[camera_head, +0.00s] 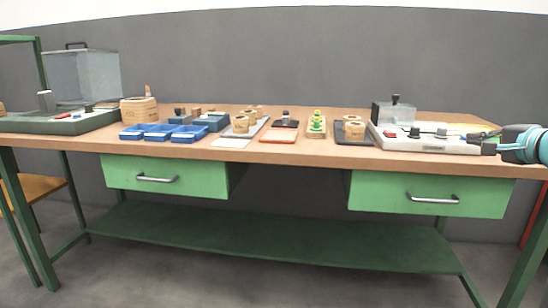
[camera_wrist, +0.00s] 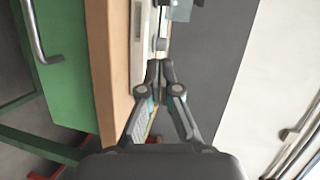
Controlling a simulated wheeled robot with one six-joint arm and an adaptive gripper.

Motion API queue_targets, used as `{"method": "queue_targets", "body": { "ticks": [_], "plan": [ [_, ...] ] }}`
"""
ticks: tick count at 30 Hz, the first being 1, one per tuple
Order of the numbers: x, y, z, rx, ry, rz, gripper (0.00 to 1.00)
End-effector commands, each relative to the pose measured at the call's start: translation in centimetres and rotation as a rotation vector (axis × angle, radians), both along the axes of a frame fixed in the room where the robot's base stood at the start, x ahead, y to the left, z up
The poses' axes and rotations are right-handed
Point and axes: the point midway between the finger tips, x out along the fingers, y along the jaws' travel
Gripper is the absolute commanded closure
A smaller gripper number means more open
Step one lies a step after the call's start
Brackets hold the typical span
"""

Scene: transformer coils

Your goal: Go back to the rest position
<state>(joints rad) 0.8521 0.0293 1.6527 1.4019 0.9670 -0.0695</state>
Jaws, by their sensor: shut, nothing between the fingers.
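My gripper (camera_head: 493,143) is at the right end of the workbench in the head view, in front of the white device's right end. In the wrist view my gripper (camera_wrist: 160,68) shows its two fingers drawn together at the tips, with nothing between them. The white device (camera_head: 425,139) with dark knobs lies on the bench top; its edge also shows beyond the fingertips in the wrist view (camera_wrist: 140,45). Whether the fingers touch the device cannot be told.
The wooden workbench (camera_head: 300,150) has green drawers below. A larger clear case (camera_head: 85,76) is at left. A grey wall (camera_head: 300,60) stands behind.

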Motion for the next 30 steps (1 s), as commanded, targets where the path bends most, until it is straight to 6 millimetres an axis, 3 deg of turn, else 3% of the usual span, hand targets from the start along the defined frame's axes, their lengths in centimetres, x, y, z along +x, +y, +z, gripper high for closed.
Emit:
{"method": "queue_targets", "body": {
  "ticks": [6, 11, 17, 21, 30],
  "plan": [
    [-1.7, 0.7, -5.7, -0.057, 0.164, 0.013, 1.00],
    [-4.0, 3.7, -10.4, -0.148, 0.331, 0.066, 1.00],
    [-9.5, 11.4, -16.5, -0.371, 0.589, 0.230, 1.00],
    [-14.7, 16.7, -19.5, -0.588, 0.731, 0.380, 1.00],
    [-24.2, 24.2, -22.2, -1.061, 0.817, 0.667, 1.00]
  ]
}}
